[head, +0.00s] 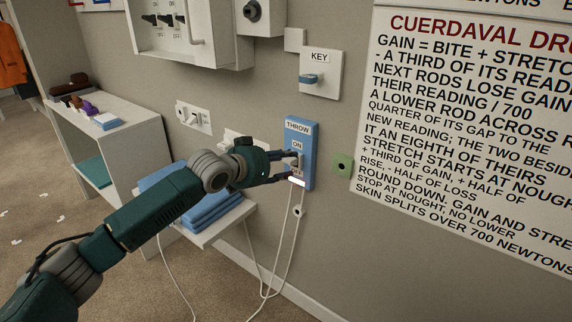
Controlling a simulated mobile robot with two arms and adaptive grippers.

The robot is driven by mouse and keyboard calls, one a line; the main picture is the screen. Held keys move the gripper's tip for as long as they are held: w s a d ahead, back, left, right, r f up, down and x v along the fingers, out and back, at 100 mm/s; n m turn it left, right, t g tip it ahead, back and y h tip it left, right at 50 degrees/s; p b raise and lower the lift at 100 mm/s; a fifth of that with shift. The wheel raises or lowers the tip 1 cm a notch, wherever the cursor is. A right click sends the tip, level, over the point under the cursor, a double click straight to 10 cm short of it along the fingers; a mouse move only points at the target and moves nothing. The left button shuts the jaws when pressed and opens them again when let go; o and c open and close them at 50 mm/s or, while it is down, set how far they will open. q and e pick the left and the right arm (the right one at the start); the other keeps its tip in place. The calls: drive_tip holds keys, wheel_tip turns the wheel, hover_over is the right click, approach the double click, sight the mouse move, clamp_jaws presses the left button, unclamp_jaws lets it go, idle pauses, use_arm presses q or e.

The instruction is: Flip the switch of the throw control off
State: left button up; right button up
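The throw control is a tall blue plate (301,128) on the wall, labelled THROW, with ON above and a partly covered OFF below. Its small pale switch (299,159) sits between these labels, partly behind my fingers; which way it is set I cannot tell. My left gripper (290,166) reaches in from the left, with its fingertips at the switch. Its dark fingers show a gap between them, and nothing is seen held. Whether they touch the switch is unclear. My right gripper is out of view.
A KEY plate (320,73) is above right, and a green plate (342,165) is to the right. White cords (290,232) hang below the throw control. A small shelf (217,225) holds folded blue cloths (208,207). A white cabinet (120,124) stands left.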

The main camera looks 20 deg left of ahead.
use_arm(q)
drive_tip(key=shift+w+d+f, duration=0.2)
drive_tip(key=shift+w+f, duration=0.05)
drive_tip(key=shift+w, duration=0.3)
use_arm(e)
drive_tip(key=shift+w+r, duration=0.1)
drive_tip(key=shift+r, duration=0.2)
use_arm(q)
clamp_jaws()
